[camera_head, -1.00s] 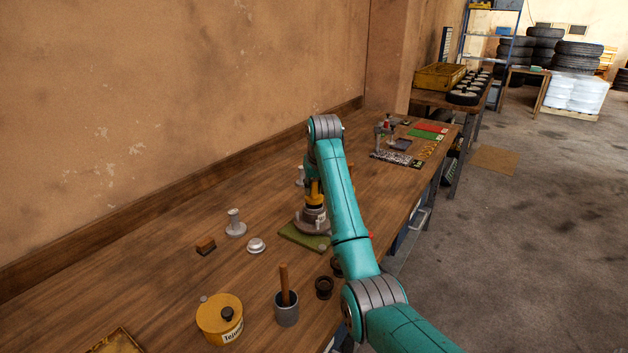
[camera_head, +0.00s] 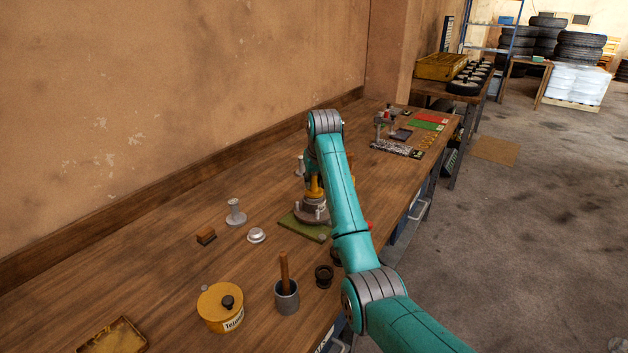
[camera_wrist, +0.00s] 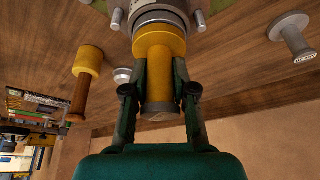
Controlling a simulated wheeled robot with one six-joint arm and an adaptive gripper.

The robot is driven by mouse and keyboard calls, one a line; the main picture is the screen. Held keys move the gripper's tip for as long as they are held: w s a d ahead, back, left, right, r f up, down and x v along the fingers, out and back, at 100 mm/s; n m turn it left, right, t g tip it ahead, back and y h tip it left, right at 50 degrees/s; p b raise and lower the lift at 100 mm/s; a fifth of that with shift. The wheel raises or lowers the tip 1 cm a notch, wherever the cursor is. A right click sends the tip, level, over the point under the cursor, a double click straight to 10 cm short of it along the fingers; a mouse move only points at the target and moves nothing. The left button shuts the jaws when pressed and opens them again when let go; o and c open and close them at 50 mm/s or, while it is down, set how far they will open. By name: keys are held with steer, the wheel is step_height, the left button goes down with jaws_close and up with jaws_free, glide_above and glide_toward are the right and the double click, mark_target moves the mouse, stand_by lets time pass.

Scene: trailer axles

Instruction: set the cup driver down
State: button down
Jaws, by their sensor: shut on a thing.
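In the wrist view my gripper (camera_wrist: 160,82) is shut on the yellow cup driver (camera_wrist: 160,50), one finger on each side of its handle. The driver's wide collar meets a round grey metal hub (camera_wrist: 160,15); I cannot tell whether it rests on it or just clears it. In the head view the driver (camera_head: 315,187) shows as a bit of yellow beside my arm. The hub (camera_head: 311,210) stands on a green mat (camera_head: 300,229). My arm hides the fingers there.
A yellow-headed mallet (camera_wrist: 88,62) stands nearby. The bench's left-centre is clear.

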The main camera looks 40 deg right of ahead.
mark_target(316, 195)
steer(key=shift+f, duration=0.15)
steer(key=c, duration=0.9)
jaws_free()
steer(key=shift+o, duration=0.2)
steer(key=v, duration=0.7)
steer(key=shift+s+r, duration=0.1)
steer(key=shift+r, duration=0.1)
